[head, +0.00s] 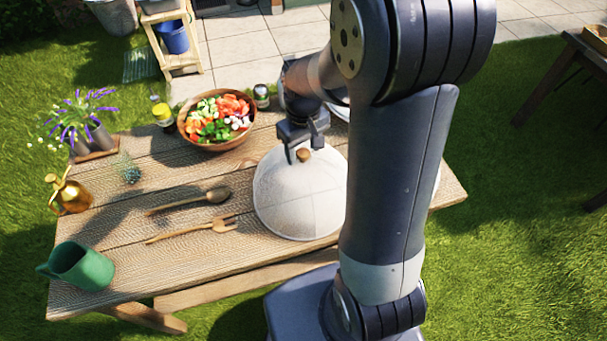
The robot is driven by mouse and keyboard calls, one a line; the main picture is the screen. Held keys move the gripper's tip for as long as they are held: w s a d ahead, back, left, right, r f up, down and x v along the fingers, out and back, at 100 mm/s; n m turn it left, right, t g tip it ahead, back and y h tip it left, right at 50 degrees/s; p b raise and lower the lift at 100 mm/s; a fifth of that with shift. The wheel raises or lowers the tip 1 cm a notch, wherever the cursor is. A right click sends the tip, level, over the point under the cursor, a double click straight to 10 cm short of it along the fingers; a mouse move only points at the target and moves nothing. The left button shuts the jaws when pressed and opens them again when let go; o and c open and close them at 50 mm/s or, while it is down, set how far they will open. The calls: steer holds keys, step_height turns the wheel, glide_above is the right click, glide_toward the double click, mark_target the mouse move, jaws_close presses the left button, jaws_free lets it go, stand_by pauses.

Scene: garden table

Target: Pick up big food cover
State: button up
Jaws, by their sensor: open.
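The big food cover (292,205) is a pale, translucent mesh dome with a round wooden knob (303,155) on top. It stands on the wooden table (170,175), right of the wooden spoon and fork. My gripper (303,152) is open at the top of the dome, pointing down, with its fingers close by the knob. I cannot tell whether the fingers touch the knob. My arm hides the right side of the cover and part of the table behind it.
A salad bowl (217,119) stands behind the cover, with small jars nearby. A wooden spoon (190,200) and fork (193,228) lie to its left. A green pitcher (80,266), brass sprayer (69,192) and potted flowers (84,125) line the left edge. A pale round thing is partly hidden behind my arm.

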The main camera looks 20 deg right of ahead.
jaws_close()
stand_by(0.6)
